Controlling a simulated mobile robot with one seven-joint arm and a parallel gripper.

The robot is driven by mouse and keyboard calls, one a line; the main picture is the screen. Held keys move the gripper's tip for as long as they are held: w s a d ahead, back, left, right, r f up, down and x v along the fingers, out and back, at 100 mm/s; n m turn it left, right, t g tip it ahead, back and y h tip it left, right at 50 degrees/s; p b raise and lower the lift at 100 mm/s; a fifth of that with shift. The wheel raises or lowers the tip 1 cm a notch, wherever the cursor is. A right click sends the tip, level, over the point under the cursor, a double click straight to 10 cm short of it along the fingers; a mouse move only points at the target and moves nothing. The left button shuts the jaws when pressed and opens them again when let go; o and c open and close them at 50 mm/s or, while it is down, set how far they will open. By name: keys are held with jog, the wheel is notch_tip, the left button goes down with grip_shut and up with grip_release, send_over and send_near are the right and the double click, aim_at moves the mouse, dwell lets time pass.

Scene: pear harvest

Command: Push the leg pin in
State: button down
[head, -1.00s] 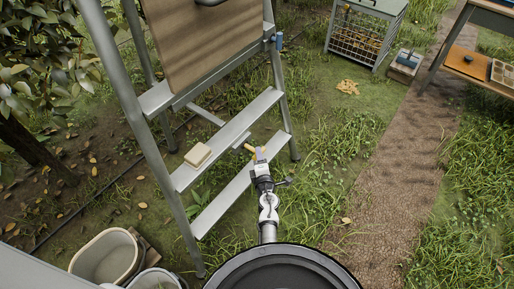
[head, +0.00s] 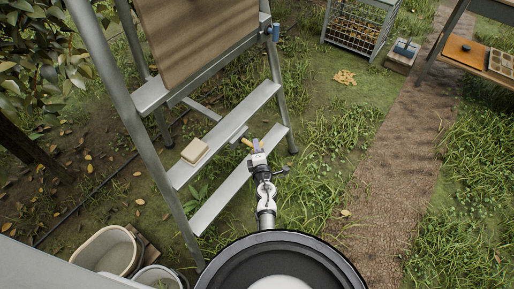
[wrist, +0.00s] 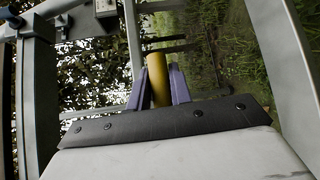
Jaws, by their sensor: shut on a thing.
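The stepladder (head: 228,127) stands in front of me with two pale steps in view. My gripper (head: 256,148) is low beside its right side, between those steps in the picture. In the wrist view my gripper (wrist: 160,92) has its purple fingers shut on a yellow cylinder (wrist: 160,65), which I take to be the leg pin. It points away from the gripper toward the ladder's grey bars. In the head view the yellow pin (head: 246,141) shows as a small piece at the fingertips. Its far end and any hole are hidden, so I cannot tell how deep it sits.
A cream block (head: 194,152) lies on the ladder's step. A brown board (head: 198,38) leans above it, with a blue knob (head: 276,32) at the right rail. Pale buckets (head: 107,250) stand lower left. A wire crate (head: 357,30) stands farther back. Grass right of my gripper is open.

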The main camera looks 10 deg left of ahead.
aim_at(248, 143)
jog(key=shift+w+a, duration=0.3)
jog(key=shift+a, duration=0.4)
jog(key=shift+w+a, duration=0.3)
jog(key=shift+a, duration=0.35)
jog(key=shift+w+a, duration=0.3)
jog(key=shift+a, duration=0.4)
jog(key=c, duration=1.3)
grip_release()
jog(key=shift+a, duration=0.1)
jog(key=shift+r, duration=0.2)
